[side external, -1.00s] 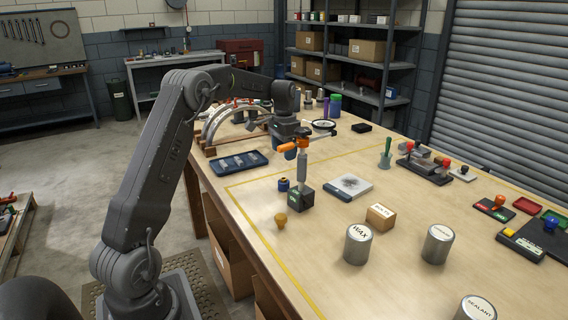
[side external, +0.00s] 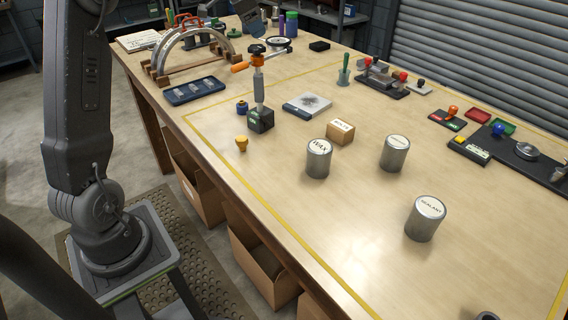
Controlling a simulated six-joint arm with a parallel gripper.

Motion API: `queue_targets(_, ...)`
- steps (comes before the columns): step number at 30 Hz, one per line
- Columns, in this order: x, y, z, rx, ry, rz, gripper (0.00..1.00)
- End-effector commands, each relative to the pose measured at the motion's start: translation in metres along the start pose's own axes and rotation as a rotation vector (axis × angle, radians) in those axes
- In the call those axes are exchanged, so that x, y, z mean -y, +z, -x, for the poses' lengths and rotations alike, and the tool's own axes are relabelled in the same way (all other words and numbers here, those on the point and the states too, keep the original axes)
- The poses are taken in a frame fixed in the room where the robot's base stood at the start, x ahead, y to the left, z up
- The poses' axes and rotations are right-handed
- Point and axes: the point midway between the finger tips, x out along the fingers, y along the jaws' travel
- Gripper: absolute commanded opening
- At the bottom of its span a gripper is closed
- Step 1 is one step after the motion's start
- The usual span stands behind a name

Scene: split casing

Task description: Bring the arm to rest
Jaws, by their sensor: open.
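My gripper is not in the side external view. A thick dark grey link of my arm (side external: 78,110) rises from its base at the left and leaves the picture at the top. A grey arched half casing (side external: 193,42) stands on a wooden cradle (side external: 160,78) at the far left of the bench.
The wooden bench (side external: 290,215) has a yellow line around its work area. A blue tray (side external: 193,90), flat box (side external: 307,105), small carton (side external: 341,131), and cans marked WAX (side external: 318,160) and SEALANT (side external: 426,218) stand on it. The front middle is mostly clear.

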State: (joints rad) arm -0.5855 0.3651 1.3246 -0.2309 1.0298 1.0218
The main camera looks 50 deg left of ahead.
Motion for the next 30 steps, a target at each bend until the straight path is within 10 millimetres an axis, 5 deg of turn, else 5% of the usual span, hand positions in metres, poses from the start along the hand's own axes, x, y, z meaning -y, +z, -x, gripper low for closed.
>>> queue_targets(4,-0.040,-0.016,0.034,-0.061,-0.023,-0.024,0.65)
queue_targets(11,-0.138,-0.003,0.069,-0.051,0.006,0.078,0.65)
queue_targets(21,-0.297,0.093,0.101,-0.039,0.045,0.264,0.65)
queue_targets(25,-0.333,0.132,0.098,-0.039,0.053,0.323,0.65)
queue_targets(30,-0.354,0.161,0.091,-0.035,0.059,0.367,0.65)
